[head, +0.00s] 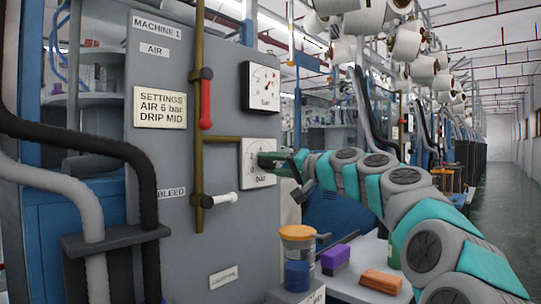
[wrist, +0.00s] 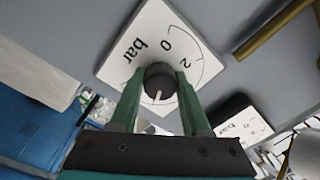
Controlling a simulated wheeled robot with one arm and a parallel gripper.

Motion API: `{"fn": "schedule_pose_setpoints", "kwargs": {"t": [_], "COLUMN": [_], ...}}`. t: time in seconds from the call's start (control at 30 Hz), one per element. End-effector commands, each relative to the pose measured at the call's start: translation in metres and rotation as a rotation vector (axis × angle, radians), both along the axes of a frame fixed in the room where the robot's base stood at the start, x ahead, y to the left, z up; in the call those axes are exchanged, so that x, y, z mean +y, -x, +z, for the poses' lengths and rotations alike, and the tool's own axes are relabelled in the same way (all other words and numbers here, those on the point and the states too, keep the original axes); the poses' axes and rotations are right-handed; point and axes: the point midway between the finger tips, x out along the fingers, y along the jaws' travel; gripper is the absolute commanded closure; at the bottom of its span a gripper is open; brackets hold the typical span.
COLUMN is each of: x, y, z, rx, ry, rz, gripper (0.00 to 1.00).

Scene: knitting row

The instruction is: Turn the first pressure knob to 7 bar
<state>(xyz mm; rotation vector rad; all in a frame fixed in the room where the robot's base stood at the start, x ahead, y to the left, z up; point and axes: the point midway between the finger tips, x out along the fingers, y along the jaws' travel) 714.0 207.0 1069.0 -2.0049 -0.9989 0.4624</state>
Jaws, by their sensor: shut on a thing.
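The pressure knob (wrist: 160,80) is dark and round with a white pointer line. It sits on a white dial plate (wrist: 125,62) marked 0, 2 and "bar" in the wrist view, where the marks look turned over. The pointer line runs toward the bottom of that picture; the number it points at is hidden. My gripper (wrist: 159,84) has its green fingers shut on the knob, one on each side. In the head view my gripper (head: 277,161) reaches the dial plate (head: 249,180) from the right and covers part of it.
A gauge (head: 261,88) with a red mark is above the dial. A brass pipe (head: 198,130) carries a red lever (head: 206,103) and a white lever (head: 225,198). A sign (head: 160,107) reads "AIR 6 bar, DRIP MID". A jar, purple block and orange block stand below.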

Motion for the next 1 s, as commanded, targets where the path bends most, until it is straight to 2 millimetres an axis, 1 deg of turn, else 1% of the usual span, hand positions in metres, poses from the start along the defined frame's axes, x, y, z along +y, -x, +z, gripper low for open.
{"fn": "schedule_pose_setpoints", "kwargs": {"t": [0.03,0.2,0.5,0.7,1.0], "x": [0.0009,0.0011,0.0004,0.0004,-0.0006], "y": [0.0007,0.0005,0.0008,0.0003,-0.0004], "z": [0.0049,0.0043,0.0039,0.0015,0.0002], "rx": [0.038,0.153,0.299,0.352,0.372], "ry": [-0.028,-0.117,-0.235,-0.274,-0.292], "rz": [0.003,0.003,0.003,0.000,-0.001], "gripper": [1.00,1.00,1.00,1.00,1.00]}}
